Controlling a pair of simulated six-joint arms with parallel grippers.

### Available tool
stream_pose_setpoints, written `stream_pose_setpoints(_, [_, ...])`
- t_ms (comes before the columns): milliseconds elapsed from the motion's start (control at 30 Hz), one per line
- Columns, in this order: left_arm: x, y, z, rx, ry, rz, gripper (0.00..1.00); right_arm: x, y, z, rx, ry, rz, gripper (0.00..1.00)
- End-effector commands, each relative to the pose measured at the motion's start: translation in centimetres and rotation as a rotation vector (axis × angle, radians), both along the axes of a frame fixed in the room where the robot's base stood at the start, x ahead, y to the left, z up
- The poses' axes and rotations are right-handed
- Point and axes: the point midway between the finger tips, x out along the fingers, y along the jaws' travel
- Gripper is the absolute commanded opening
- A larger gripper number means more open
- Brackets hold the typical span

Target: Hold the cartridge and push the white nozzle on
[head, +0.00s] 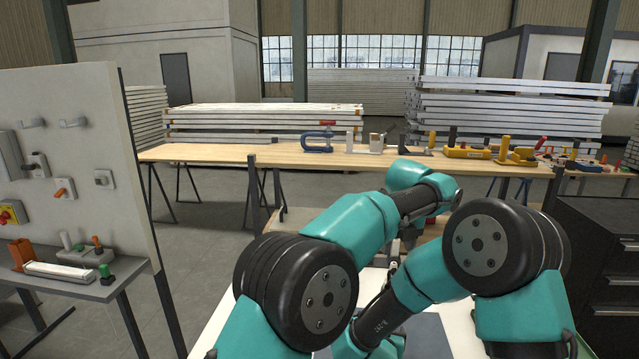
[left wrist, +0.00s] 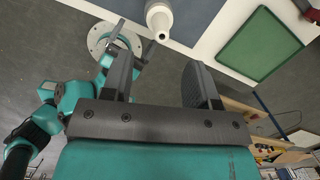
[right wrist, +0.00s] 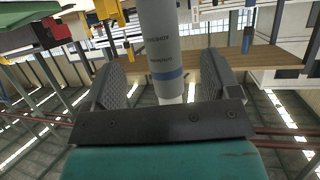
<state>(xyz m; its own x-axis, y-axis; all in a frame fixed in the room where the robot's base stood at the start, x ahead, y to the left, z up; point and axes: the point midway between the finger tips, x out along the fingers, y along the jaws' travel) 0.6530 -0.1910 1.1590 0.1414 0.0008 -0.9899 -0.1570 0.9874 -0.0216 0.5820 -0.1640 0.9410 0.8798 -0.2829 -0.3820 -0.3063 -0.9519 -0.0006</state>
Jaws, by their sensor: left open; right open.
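The grey cartridge (right wrist: 160,45) has dark lettering, a blue band and a white end, in the right wrist view. It stands between the spread fingers of my open right gripper (right wrist: 163,82); contact cannot be told. My left gripper (left wrist: 160,85) is open, with nothing visible between its fingers. Beyond its fingertips, a pale round part with a white tip and a dark opening (left wrist: 158,20) shows at the top; whether it is the nozzle or the cartridge's end is unclear. In the head view my left gripper (head: 410,240) is partly visible; my arms hide the cartridge and the nozzle.
Behind my arms, a long wooden bench (head: 220,153) carries clamps and yellow tools (head: 466,152). A panel (head: 75,150) stands at the left and a dark drawer cabinet (head: 605,265) at the right.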

Motion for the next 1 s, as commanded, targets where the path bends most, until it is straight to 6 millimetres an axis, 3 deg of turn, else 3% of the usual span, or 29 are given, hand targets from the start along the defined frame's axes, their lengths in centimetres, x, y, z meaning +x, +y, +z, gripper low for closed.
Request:
stream_pose_setpoints(233, [0.0, 0.0, 0.0, 0.000, 0.000, 0.000, 0.54, -2.6, 0.8, 1.1, -0.001, 0.000, 0.000, 0.82])
stream_pose_setpoints(667, [0.1, 0.2, -0.1, -0.002, 0.002, 0.007, 0.54, -2.8, 0.8, 1.1, 0.001, 0.002, -0.001, 0.82])
stream_pose_setpoints(767, [0.9, 1.3, -1.0, -0.014, 0.010, 0.045, 0.54, -2.5, 0.4, 0.6, 0.008, 0.010, -0.003, 0.82])
stream_pose_setpoints(867, [2.2, 3.7, -2.8, -0.042, 0.029, 0.127, 0.54, -1.8, -0.5, -0.6, 0.024, 0.027, -0.009, 0.82])
stream_pose_setpoints(1000, [4.6, 9.2, -6.7, -0.106, 0.072, 0.324, 0.54, -0.5, -2.6, -3.2, 0.061, 0.066, -0.017, 0.82])
